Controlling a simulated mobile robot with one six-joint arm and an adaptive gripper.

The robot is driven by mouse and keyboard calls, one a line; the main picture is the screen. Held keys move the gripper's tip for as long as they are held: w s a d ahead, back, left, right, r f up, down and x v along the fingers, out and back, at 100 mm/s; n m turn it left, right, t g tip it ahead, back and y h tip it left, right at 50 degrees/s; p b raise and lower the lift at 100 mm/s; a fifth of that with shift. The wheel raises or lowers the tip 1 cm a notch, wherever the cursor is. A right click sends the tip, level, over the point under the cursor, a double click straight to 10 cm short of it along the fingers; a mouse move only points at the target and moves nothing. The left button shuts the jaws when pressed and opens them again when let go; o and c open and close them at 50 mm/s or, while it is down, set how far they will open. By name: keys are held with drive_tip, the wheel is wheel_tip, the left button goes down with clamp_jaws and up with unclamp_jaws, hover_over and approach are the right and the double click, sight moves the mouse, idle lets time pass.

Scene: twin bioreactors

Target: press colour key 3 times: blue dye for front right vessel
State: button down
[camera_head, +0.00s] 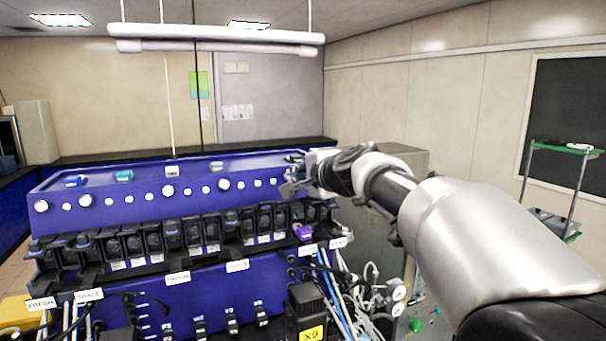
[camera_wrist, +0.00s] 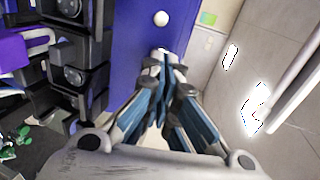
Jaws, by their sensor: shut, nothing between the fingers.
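The blue bioreactor console (camera_head: 205,280) has a row of round white knobs (camera_head: 168,190) along its upper face. My gripper (camera_head: 290,182) is at the right end of that row, with my arm reaching in from the right. In the wrist view my gripper (camera_wrist: 165,62) is shut and empty, its tips close to the blue panel (camera_wrist: 135,30). A white knob (camera_wrist: 161,18) shows just beyond the tips. I cannot tell whether the tips touch the panel. I cannot make out which part is the colour key, and no vessel is clearly identifiable.
Black pump modules (camera_head: 172,235) line the console below the knobs. Cables and tubes (camera_head: 345,290) hang at its right front, beside a black box with a yellow X9 label (camera_head: 313,335). A glass-shelved cart (camera_head: 565,150) stands at far right.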

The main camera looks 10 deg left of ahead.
drive_tip(key=shift+w+a+f, duration=0.1)
drive_tip(key=shift+w+a, duration=0.05)
drive_tip(key=shift+w, duration=0.05)
drive_tip(key=b+v, duration=0.1)
drive_tip(key=v, duration=0.2)
idle(0.5)
drive_tip(key=shift+w+a, duration=0.1)
drive_tip(key=shift+w, duration=0.05)
idle(0.5)
